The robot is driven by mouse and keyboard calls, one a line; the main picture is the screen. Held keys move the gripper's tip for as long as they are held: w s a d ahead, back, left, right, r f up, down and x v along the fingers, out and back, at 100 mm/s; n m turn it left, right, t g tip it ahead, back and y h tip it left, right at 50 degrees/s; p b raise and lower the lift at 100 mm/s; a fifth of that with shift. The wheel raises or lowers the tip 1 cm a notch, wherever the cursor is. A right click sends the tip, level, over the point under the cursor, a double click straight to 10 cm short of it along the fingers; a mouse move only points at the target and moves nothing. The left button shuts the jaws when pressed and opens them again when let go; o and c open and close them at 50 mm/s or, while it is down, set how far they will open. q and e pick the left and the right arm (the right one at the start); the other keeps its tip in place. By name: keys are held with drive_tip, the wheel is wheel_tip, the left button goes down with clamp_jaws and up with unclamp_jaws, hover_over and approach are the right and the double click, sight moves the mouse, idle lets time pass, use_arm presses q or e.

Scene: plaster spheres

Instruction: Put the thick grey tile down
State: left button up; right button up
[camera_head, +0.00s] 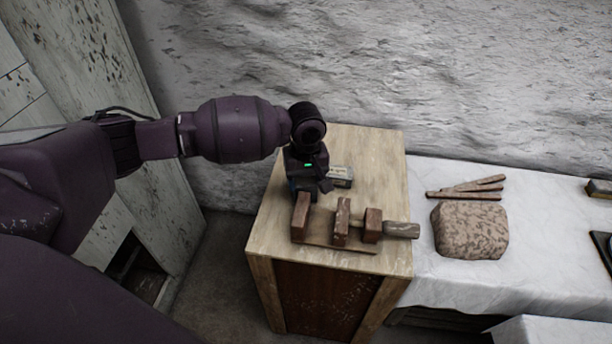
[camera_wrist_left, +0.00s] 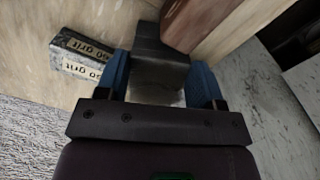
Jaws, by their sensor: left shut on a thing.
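My left gripper (camera_head: 308,187) is low over the wooden cabinet top, behind a wooden clamp-like piece. In the left wrist view, its two blue fingers (camera_wrist_left: 162,75) are shut on the thick grey tile (camera_wrist_left: 160,82), which sits between them. The tile's far end lies close to a brown wooden block (camera_wrist_left: 195,22); I cannot tell whether they touch. In the head view the tile is mostly hidden by the gripper. I cannot tell whether its underside touches the cabinet top. My right gripper is not in view.
A grit-labelled block (camera_head: 341,175) lies right of the gripper on the cabinet top (camera_head: 375,155). The wooden clamp-like piece (camera_head: 341,222) fills the front. A white-covered table (camera_head: 425,180) with a speckled lump (camera_head: 470,230) and several sticks (camera_head: 468,190) adjoins at right.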

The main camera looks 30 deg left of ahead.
use_arm(q)
drive_tip(key=shift+r, duration=0.1)
drive_tip(key=o, duration=0.6)
drive_tip(key=shift+c, duration=0.2)
drive_tip(key=o, duration=0.5)
drive_tip(key=shift+f, duration=0.2)
drive_tip(key=shift+c, duration=0.2)
drive_tip(key=shift+r, duration=0.15)
